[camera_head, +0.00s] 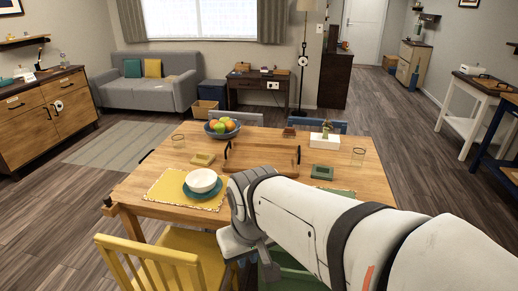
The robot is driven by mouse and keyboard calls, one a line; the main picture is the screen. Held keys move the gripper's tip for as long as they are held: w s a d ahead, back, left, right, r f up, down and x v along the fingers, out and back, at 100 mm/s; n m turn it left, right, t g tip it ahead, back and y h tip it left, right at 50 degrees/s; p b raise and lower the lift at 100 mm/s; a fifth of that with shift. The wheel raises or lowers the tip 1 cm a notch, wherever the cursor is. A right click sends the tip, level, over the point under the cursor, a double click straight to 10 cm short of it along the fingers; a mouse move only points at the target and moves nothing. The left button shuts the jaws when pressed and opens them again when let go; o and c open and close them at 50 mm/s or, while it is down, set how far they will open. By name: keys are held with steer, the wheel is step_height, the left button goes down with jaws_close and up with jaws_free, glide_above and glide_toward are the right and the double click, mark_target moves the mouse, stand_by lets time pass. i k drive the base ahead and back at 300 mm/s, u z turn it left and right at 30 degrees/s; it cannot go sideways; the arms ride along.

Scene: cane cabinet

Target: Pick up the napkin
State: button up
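Two small folded cloth-like items that may be napkins lie on the wooden table (150,188). The yellow one (202,159) is at the left, behind the yellow placemat (165,187). The green one (322,172) is at the right, just beyond my arm. My gripper (245,252) hangs at the table's near edge, in front of and to the right of the blue plate. It is apart from both folded items. Its fingers point down and are small and partly hidden, so whether they are open or shut does not show.
A white bowl (202,181) sits on a blue plate (204,194). A fruit bowl (222,131), a wooden tray (262,155), a white box (325,142) and glasses (178,141) stand behind. A yellow chair (155,262) stands at the near side. Open floor lies left.

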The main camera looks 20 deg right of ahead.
mark_target(323, 170)
steer(key=u, duration=0.05)
steer(key=k, duration=1)
steer(key=z, duration=2.2)
steer(key=i, duration=4.5)
